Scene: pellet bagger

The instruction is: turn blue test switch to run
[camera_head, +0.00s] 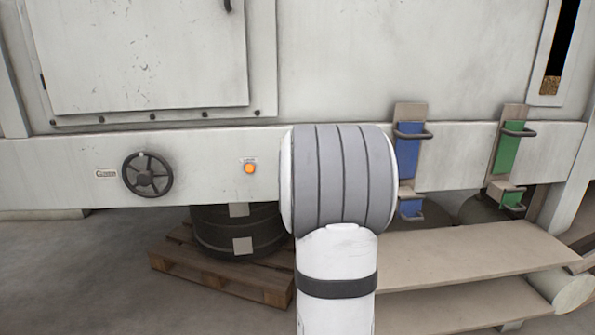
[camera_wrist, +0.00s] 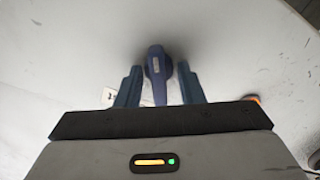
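The blue test switch (camera_wrist: 158,64) shows in the wrist view as a blue lever handle on the pale panel. It points down the picture toward my gripper, with a small light mark on it. My gripper (camera_wrist: 160,80) is open, with one finger on each side of the lever. A narrow gap shows at each side, wider at the right, so the fingers do not appear to press on it. The run and other position markings cannot be read. In the head view my arm hides the switch and the gripper.
An orange button (camera_head: 249,168) sits left of my arm; a handwheel (camera_head: 147,174) is further left.

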